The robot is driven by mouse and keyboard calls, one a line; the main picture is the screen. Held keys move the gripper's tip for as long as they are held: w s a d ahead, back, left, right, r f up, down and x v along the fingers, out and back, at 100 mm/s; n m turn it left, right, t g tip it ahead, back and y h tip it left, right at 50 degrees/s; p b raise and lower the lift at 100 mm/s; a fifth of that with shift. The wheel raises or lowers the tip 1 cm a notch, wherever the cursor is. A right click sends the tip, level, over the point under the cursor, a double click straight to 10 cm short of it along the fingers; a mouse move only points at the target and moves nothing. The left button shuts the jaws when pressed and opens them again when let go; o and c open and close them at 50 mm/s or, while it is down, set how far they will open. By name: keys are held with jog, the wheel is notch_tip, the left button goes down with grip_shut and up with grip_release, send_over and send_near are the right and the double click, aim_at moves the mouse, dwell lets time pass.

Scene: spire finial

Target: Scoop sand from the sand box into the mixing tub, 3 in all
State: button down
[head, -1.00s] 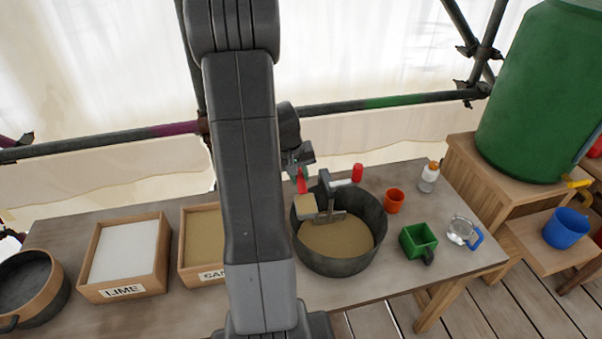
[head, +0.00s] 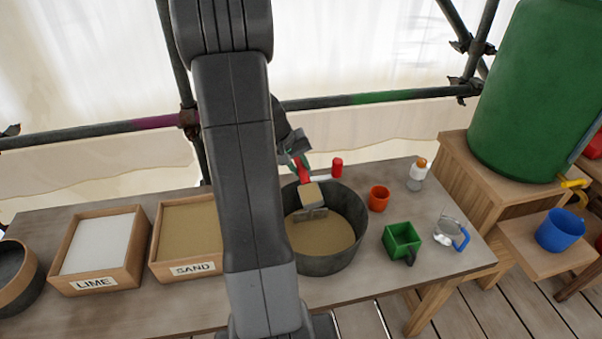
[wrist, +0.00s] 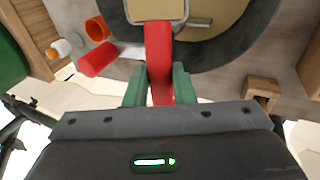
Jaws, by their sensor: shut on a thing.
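The dark mixing tub (head: 330,265) stands on the table right of my arm, with sand (head: 325,236) over its floor; part of it shows in the wrist view (wrist: 235,50). My gripper (wrist: 159,85) is shut on the red handle of the scoop (wrist: 158,55). In the head view the scoop (head: 311,191) is over the tub's back left part, its face sand-coloured. I cannot tell how much sand it holds. The sand box (head: 165,273), labelled SAND, stands left of my arm, which hides its right end. It holds sand.
A tool with a red grip (head: 337,168) rests at the tub's back rim. The lime box (head: 62,287) stands at left. An orange cup (head: 379,198), a green container (head: 402,240), a bottle (head: 416,175) and a clear jug (head: 447,232) stand right of the tub.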

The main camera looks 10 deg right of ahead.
jog(key=a+h+b, duration=0.1)
jog(key=h+b, duration=0.3)
jog(key=b, duration=0.3)
jog(key=a+f+m+h+b, duration=0.1)
jog(key=h+b, duration=0.3)
jog(key=b, duration=0.3)
jog(key=a+f+h+b, duration=0.1)
jog(key=h+b, duration=0.3)
jog(key=b, duration=0.4)
jog(key=shift+s+a+f+m, duration=0.1)
jog(key=shift+a+f+m, duration=0.05)
jog(key=shift+m, duration=0.25)
jog(key=shift+h, duration=0.3)
jog(key=shift+s, duration=0.1)
dwell(0.3)
